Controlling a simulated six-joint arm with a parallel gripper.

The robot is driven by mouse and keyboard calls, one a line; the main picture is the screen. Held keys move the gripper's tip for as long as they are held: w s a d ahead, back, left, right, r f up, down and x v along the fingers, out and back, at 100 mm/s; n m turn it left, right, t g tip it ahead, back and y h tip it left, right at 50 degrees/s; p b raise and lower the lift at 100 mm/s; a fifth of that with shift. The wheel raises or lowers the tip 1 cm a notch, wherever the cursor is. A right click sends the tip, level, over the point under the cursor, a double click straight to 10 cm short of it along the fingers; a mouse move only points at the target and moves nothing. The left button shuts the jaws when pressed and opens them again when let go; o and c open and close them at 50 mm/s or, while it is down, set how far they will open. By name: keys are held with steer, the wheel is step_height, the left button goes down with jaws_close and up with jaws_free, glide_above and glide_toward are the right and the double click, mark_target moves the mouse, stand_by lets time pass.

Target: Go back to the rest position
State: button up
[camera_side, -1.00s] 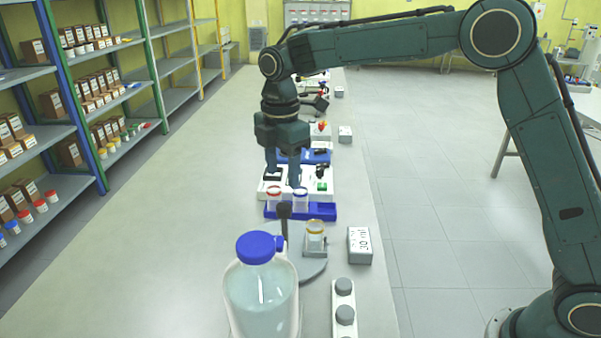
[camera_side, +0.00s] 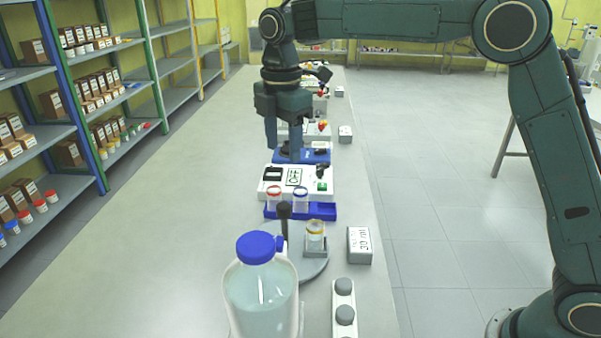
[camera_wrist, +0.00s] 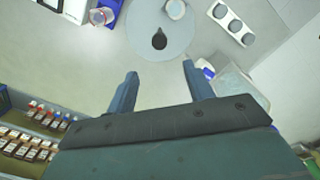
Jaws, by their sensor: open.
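My gripper (camera_side: 283,142) is open and empty in the side view. It hangs fingers-down above the bench, over the white box with the "OFF" display (camera_side: 299,180) and the blue device behind it. In the wrist view, the two fingers of my gripper (camera_wrist: 158,82) stand apart with only grey bench top between them.
A large bottle with a blue cap (camera_side: 262,287), a blue rack (camera_side: 315,212) with red- and blue-ringed vials, a yellow-ringed vial (camera_side: 315,236) and a "30 ml" box (camera_side: 359,246) stand on the bench. Shelves (camera_side: 90,110) line the left. The bench's left side is clear.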

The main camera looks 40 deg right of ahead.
steer(key=s+d+r+m+t, duration=0.1)
steer(key=s+d+r+m, duration=0.25)
steer(key=s, duration=0.45)
steer(key=s+d+r+m+t, duration=0.2)
steer(key=s+d+r+m, duration=0.1)
steer(key=s+d+m, duration=0.3)
steer(key=s+d+f+m+t, duration=0.1)
steer(key=s+f+m, duration=0.2)
steer(key=s, duration=0.6)
steer(key=s+d+f+m+t, duration=0.1)
steer(key=s+d+f+m, duration=0.1)
steer(key=s+m, duration=0.3)
steer(key=shift+s+f+t, duration=0.3)
steer(key=shift+s+f, duration=0.4)
steer(key=shift+s, duration=1.4)
steer(key=shift+m, duration=0.25)
